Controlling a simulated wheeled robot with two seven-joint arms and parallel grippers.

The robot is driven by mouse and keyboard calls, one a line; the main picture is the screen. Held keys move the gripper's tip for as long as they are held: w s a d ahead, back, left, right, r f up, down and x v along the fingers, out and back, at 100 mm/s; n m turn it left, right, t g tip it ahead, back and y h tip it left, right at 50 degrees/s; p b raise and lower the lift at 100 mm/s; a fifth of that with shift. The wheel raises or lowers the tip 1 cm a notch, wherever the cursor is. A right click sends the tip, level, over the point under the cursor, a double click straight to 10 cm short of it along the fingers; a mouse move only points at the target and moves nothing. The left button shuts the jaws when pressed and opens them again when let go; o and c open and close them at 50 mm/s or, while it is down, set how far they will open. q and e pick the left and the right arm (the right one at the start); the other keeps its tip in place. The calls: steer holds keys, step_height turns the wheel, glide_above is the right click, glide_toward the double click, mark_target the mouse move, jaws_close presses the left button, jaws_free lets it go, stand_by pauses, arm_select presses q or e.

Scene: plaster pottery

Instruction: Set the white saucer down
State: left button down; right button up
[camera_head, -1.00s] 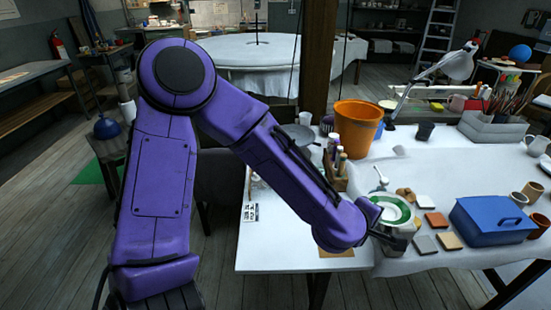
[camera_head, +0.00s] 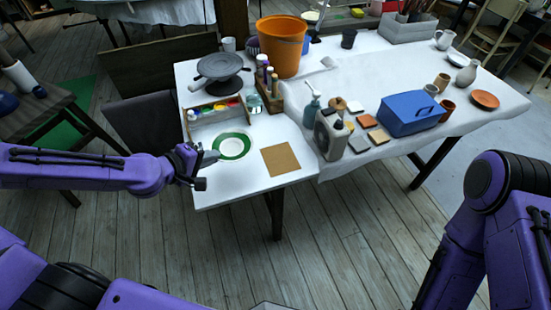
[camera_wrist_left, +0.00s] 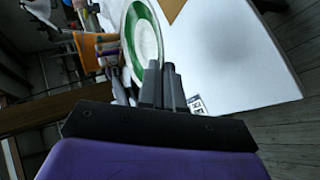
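The white saucer (camera_head: 232,146) with a broad green rim is level over the near left part of the white table (camera_head: 235,183). I cannot tell whether it touches the tabletop. My left gripper (camera_head: 201,161) is at the saucer's left edge, low by the table's left edge. In the left wrist view the saucer (camera_wrist_left: 146,38) reaches the fingertips. The two fingers (camera_wrist_left: 160,75) are close together and look shut on its rim. My right arm shows at the right of the head view, but its gripper is out of view.
A brown square mat (camera_head: 280,159) lies right of the saucer. A paint box (camera_head: 213,112) and a dark turntable (camera_head: 219,68) stand behind it. A pump bottle (camera_head: 312,108) and a grey canister (camera_head: 331,134) stand to the right. The table's front strip is bare.

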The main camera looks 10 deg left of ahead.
arm_select(q)
step_height(320, 180, down, 4)
steer(key=w+d+b, duration=0.3)
steer(key=b, duration=0.6)
glide_above(259, 172)
step_height(259, 172, down, 6)
steer(key=shift+s+f, duration=0.1)
steer(key=shift+s, duration=0.05)
step_height(259, 172, down, 2)
steer(key=shift+d+f, duration=0.15)
steer(key=shift+f, duration=0.35)
steer(key=c, duration=1.6)
jaws_free()
